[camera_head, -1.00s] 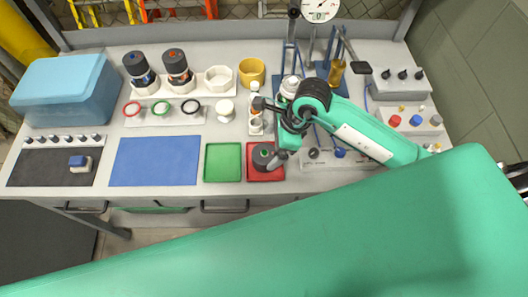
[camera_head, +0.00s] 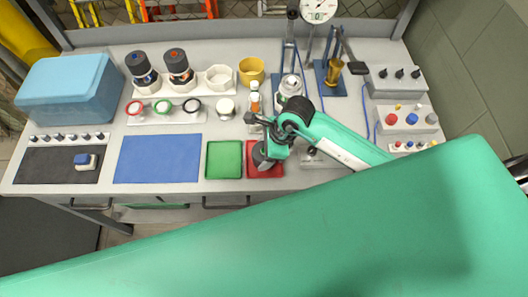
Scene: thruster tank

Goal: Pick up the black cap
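The black cap (camera_head: 257,154), a dark round piece, is at the left part of the red tray (camera_head: 274,171). Most of it is hidden by my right gripper (camera_head: 265,160), which points down at the tray from the right and overlaps the cap. I cannot tell whether the fingers touch it or how far apart they are. My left gripper is not in view.
The green tray (camera_head: 224,160) and blue mat (camera_head: 160,158) lie left of the red tray. Small bottles (camera_head: 254,98) stand close behind my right gripper. A control box (camera_head: 318,157) lies to its right. A large green arm link of mine fills the foreground.

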